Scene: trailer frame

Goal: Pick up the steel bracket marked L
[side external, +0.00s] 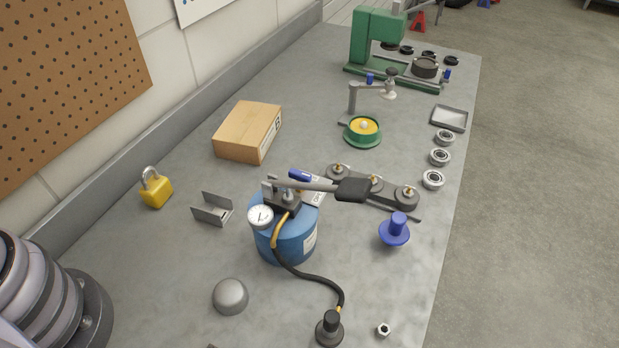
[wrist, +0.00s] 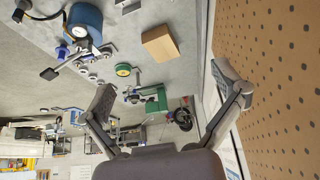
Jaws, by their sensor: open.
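A small grey steel bracket (side external: 213,213) with an upright wall lies on the bench, left of the blue canister, in the side external view. I cannot read any L mark on it. In the wrist view a grey piece that looks like this bracket (wrist: 126,5) is at the top edge, partly cut off. My gripper (wrist: 166,84) is in the wrist view, fingers spread wide with nothing between them. It is apart from the bracket. The side external view does not show my gripper.
A blue canister (side external: 287,240) with gauge and hose stands right of the bracket. A yellow padlock (side external: 156,191) is to its left, a cardboard box (side external: 247,132) behind, a grey dome (side external: 230,296) in front. A pegboard (wrist: 270,70) wall is close on the right in the wrist view.

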